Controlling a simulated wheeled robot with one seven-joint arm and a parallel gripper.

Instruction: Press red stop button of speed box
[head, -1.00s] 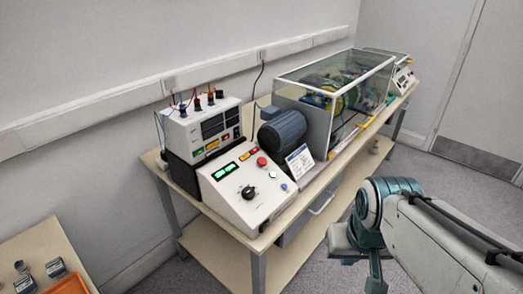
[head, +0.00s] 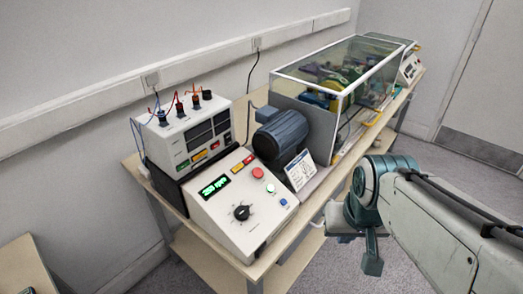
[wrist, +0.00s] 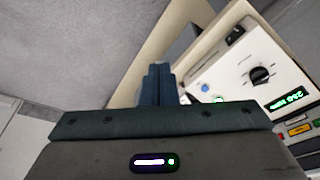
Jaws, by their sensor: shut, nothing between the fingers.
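The speed box (head: 225,218) is a white sloped console on the near end of the bench. Its red stop button (head: 257,173) is on the upper right of the panel, beside a green lit display (head: 214,187) and above a black knob (head: 241,212). My gripper (head: 372,262) is right of the box, apart from it, with its fingers pointing down. In the wrist view, my shut, empty fingers (wrist: 158,85) show left of the panel (wrist: 235,75). I cannot make out the red stop button there; my gripper covers part of the panel.
A blue-grey motor (head: 283,133) and a sign card (head: 299,169) stand right of the box. A glass enclosure (head: 345,80) is behind them. An instrument with cables (head: 180,135) stands at the left. A second table (head: 22,268) shows at bottom left. Floor is clear around my gripper.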

